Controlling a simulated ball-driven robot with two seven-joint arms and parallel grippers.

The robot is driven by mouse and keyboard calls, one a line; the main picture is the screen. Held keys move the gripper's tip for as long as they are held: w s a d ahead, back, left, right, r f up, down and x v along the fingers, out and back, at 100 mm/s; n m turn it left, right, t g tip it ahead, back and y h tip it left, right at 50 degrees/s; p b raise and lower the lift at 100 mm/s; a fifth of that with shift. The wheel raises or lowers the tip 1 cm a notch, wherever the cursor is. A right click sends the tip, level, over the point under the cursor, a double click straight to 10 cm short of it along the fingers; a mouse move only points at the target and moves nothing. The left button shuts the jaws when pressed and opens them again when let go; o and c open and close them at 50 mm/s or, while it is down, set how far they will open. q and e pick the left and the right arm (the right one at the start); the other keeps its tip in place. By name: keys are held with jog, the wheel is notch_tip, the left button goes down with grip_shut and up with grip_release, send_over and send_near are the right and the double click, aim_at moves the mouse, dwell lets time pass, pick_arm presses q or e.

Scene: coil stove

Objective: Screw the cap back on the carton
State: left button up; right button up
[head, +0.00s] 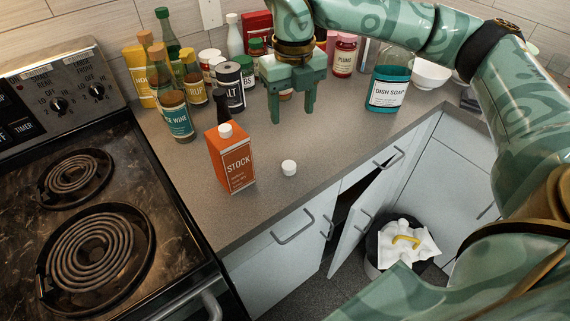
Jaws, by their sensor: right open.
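The orange stock carton (231,160) stands upright on the counter, near its front edge beside the stove. A small white round piece (225,130) shows at its top; I cannot tell whether it is a bare spout. A white cap (289,168) lies on the counter to the right of the carton, apart from it. My right gripper (292,115) points down with its fingers apart and nothing between them. It is behind the cap, towards the back of the counter, and hides some jars there. My left gripper is not in view.
Several bottles and jars crowd the counter's back, including the salt canister (230,88). A dish soap bottle (388,88) stands to the right. The coil stove (95,225) is left. A cabinet door (352,238) hangs open by a bin (372,268). Counter around the cap is clear.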

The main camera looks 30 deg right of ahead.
jog(key=b, duration=0.2)
send_over(289, 165)
notch_tip(289, 165, down, 6)
jog(key=f, duration=0.1)
notch_tip(289, 165, down, 4)
jog(key=shift+a+r+b, duration=0.1)
jog(key=shift+b, duration=0.3)
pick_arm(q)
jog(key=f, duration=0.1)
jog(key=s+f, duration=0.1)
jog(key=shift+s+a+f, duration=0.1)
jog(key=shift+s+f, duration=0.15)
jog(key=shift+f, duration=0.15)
pick_arm(e)
jog(key=shift+f, duration=0.35)
jog(key=shift+f, duration=0.1)
notch_tip(289, 165, down, 5)
jog(key=shift+f+b, duration=0.1)
jog(key=shift+b, duration=0.85)
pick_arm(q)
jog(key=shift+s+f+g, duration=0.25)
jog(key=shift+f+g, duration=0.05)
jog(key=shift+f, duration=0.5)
